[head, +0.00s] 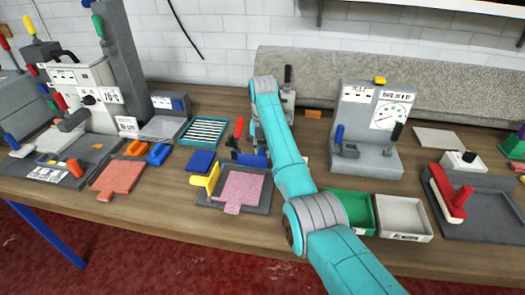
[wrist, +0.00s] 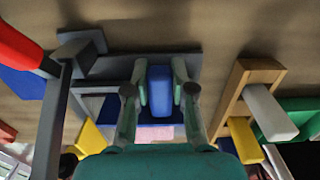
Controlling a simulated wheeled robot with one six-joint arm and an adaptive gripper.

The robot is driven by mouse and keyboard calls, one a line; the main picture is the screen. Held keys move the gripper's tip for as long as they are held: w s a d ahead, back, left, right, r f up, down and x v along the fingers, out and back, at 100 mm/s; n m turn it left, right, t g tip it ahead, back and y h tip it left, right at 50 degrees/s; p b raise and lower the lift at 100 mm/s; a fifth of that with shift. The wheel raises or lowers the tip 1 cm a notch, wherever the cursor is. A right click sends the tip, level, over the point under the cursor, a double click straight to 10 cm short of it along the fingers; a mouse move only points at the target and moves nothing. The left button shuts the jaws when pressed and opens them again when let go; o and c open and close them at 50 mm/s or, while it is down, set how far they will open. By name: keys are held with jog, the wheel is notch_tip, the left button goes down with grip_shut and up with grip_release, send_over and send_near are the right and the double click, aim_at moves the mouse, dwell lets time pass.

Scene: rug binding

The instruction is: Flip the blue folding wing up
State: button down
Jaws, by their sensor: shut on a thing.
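The blue folding wing (head: 251,160) is at the back edge of the fixture plate (head: 262,198), partly hidden by my arm in the head view. In the wrist view its blue block (wrist: 160,92) sits between the two fingers of my gripper (wrist: 159,72), which is shut on it. My gripper is mostly hidden behind my arm in the head view. A pink swatch (head: 241,187) lies on the plate and also shows below the blue block in the wrist view (wrist: 154,133). A yellow wing (head: 206,179) stands at the plate's left side. The blue wing's exact tilt is unclear.
A flat blue pad (head: 201,160) lies left of the fixture, and a red-handled lever (head: 239,127) stands behind. A green tray (head: 348,210) and a white tray (head: 403,217) are to the right. A grey gauge stand (head: 368,150) is behind them.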

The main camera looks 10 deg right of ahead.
aim_at(262, 148)
jog(key=shift+f, duration=0.15)
jog(key=c, duration=1)
grip_release()
jog(key=shift+o, duration=0.2)
notch_tip(262, 148, up, 8)
jog(key=shift+f, duration=0.2)
jog(key=shift+w, duration=0.15)
